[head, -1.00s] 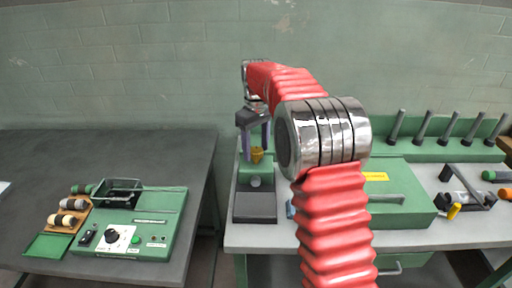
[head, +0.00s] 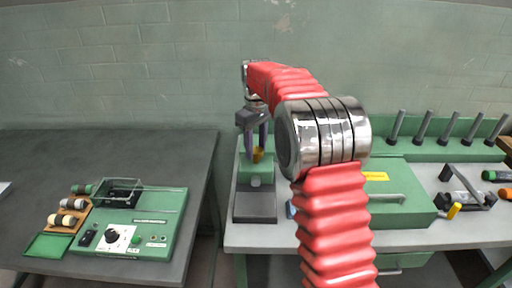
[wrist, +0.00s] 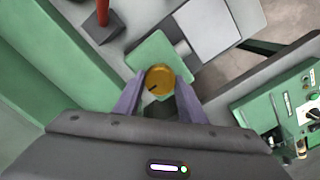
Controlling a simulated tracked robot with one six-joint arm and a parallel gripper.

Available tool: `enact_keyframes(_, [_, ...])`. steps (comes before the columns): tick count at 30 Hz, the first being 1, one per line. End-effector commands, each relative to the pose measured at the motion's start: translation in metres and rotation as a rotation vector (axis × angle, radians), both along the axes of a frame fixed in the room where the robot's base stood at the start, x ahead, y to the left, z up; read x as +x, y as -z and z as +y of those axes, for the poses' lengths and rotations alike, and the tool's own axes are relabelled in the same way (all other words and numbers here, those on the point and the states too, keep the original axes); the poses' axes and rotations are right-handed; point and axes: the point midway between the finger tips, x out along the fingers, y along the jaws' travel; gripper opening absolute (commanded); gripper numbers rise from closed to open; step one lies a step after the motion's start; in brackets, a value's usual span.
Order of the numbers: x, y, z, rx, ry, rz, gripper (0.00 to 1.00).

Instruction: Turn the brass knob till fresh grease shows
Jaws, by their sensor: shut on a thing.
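The brass knob (wrist: 160,80) shows round and yellow in the wrist view, with a dark mark near its lower left. It sits over a green block on the small green stand. In the head view the knob (head: 258,155) is partly hidden by a finger. My gripper (wrist: 158,88) is shut on the knob, with a purple finger on each side. In the head view my gripper (head: 256,150) points down over the stand. I cannot make out any grease.
A green box (head: 395,205) with a yellow label stands right of my arm. Upright dark posts rise behind it. A green device (head: 140,215) sits on the dark left table (head: 40,165). A gap separates the two tables.

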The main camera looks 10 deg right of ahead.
Motion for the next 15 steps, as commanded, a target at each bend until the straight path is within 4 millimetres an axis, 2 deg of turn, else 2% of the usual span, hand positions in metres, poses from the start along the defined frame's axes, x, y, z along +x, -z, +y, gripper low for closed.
enact_keyframes(8, [0.0002,-0.0002,-0.0004,-0.001,0.091,0.0,0.14])
enact_keyframes(15, [0.0002,-0.0003,-0.0004,-0.001,0.257,-0.001,0.14])
